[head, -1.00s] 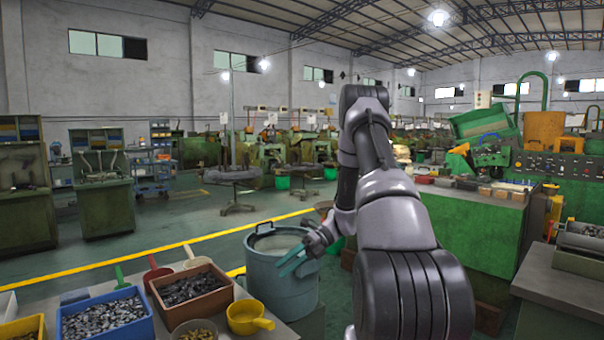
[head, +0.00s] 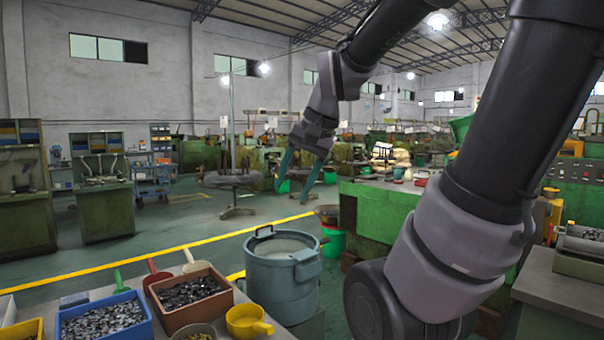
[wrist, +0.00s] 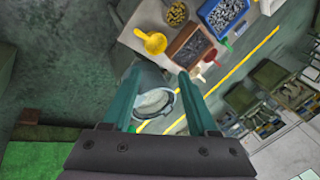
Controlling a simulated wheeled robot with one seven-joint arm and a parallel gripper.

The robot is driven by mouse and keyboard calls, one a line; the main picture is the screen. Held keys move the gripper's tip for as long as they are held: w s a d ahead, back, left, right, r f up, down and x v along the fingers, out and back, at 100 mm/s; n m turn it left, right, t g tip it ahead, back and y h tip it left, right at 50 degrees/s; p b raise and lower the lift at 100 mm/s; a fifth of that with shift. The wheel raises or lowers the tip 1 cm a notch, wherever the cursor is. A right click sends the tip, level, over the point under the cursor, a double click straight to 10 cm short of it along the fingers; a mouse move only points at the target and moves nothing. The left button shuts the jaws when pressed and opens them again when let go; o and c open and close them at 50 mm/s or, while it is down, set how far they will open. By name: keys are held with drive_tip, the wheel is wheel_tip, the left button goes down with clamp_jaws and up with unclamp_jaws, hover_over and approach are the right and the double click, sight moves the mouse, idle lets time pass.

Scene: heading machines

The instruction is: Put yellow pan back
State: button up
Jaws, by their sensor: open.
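The yellow pan (head: 249,321) sits at the near right corner of the table in the head view, beside the brown bin. It also shows in the wrist view (wrist: 154,43), with its handle pointing up and left. My gripper (head: 300,192) is raised in the air, behind and above the blue-grey pot, with its teal fingers pointing down. The fingers are apart and nothing is between them. In the wrist view my gripper (wrist: 158,92) points down toward the pot, and the pan lies beyond the fingertips.
The blue-grey pot (head: 284,284) stands right of the table. A brown bin (head: 193,312) and a blue bin (head: 108,330) of metal parts, with several scoops, share the table with the pan. A green machine (head: 385,215) stands to the right. Floor is open behind the pot.

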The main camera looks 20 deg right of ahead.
drive_tip(key=s+n, duration=0.1)
drive_tip(key=s+r+n+t, duration=0.2)
drive_tip(key=shift+s+d+r+h, duration=0.1)
drive_tip(key=shift+s+r+h, duration=0.15)
drive_tip(key=shift+s+h, duration=0.05)
